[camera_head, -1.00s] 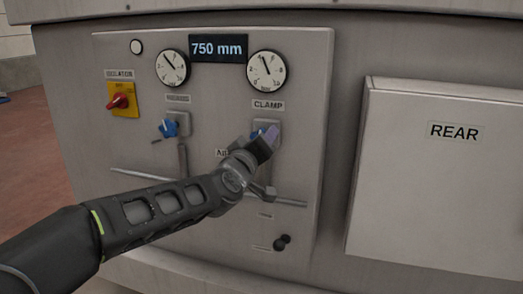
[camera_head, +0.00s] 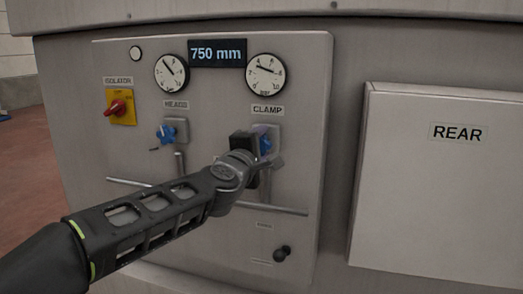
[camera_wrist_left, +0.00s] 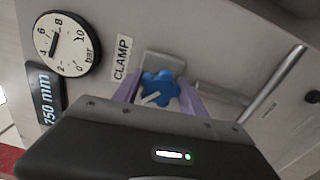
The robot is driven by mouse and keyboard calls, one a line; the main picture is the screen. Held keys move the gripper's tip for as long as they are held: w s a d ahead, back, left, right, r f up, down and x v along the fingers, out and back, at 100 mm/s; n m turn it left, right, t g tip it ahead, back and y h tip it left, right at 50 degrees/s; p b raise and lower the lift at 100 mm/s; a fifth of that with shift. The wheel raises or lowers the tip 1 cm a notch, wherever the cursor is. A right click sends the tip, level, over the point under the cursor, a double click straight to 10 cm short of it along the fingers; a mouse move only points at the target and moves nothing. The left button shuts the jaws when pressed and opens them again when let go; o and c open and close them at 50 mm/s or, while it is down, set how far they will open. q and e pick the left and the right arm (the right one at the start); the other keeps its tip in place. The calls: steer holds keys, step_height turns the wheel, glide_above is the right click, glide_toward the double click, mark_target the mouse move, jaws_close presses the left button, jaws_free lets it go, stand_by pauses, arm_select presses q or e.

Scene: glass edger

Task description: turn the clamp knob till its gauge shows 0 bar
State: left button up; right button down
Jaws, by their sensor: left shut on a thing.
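The blue star-shaped clamp knob (camera_head: 265,146) sits on the grey panel under the CLAMP label (camera_head: 267,110). My left gripper (camera_head: 262,143) is shut on it; in the left wrist view its pale purple fingers (camera_wrist_left: 160,98) lie on either side of the blue knob (camera_wrist_left: 158,87). The clamp gauge (camera_head: 265,74) is a round white dial above the label. Its needle points up and left in the head view. In the left wrist view the gauge (camera_wrist_left: 67,43) reads roughly 3 bar. My right gripper is not in view.
A second blue knob (camera_head: 167,133) and its gauge (camera_head: 172,73) are to the left, with a red and yellow isolator switch (camera_head: 119,107) beyond. A 750 mm display (camera_head: 217,53) sits between the gauges. Metal bars and a black knob (camera_head: 282,253) are below; a REAR box (camera_head: 436,190) stands right.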

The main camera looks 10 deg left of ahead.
arm_select(q)
steer(key=n+b, duration=0.1)
steer(key=n, duration=0.3)
steer(key=n+b, duration=0.1)
steer(key=n, duration=0.2)
steer(key=n+b, duration=0.2)
steer(key=n, duration=0.5)
steer(key=shift+a, duration=0.15)
stand_by(0.4)
steer(key=o, duration=1.4)
steer(key=shift+c, duration=0.2)
steer(key=shift+r, duration=0.1)
